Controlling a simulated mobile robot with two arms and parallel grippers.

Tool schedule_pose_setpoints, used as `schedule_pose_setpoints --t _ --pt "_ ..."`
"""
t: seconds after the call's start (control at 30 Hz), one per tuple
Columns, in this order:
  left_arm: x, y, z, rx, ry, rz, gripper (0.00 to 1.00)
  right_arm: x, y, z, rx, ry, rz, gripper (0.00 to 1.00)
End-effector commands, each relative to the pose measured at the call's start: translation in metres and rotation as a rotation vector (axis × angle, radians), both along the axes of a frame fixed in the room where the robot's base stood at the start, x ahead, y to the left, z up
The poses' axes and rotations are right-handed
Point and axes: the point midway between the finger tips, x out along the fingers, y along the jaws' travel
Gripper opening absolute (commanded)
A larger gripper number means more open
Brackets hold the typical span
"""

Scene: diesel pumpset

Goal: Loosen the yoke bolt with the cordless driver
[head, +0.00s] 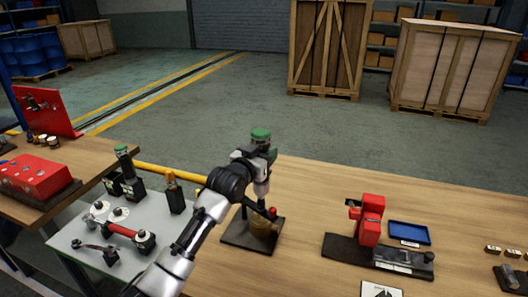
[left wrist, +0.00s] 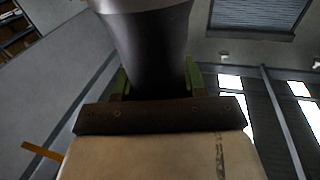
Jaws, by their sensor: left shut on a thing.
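In the head view my left gripper (head: 259,156) is at the centre, above the wooden bench. It is shut on a dark tool with a green top (head: 261,133), which looks like the cordless driver. The tool stands about upright, above a brass-coloured part (head: 262,227) with a red piece on a dark base plate (head: 238,234). In the left wrist view the dark round body (left wrist: 155,50) sits between the green finger pads (left wrist: 157,82). The yoke bolt cannot be made out, and I cannot tell whether the tool touches the part. My right gripper is not in view.
A red fixture (head: 369,220) and a blue tray (head: 408,232) stand to the right on the bench. A grey side table (head: 72,236) at left holds another green-topped tool (head: 121,150) and a red-handled part (head: 122,229). A red box (head: 38,172) is farther left.

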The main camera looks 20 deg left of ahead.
Motion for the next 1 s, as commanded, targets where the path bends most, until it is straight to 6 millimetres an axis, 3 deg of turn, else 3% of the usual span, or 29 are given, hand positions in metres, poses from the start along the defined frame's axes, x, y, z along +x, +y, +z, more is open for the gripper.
schedule_pose_setpoints --t 1.0 --pt "0.0000 0.0001 0.0025 -0.001 -0.007 0.000 0.00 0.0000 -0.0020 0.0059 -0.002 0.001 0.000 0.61"
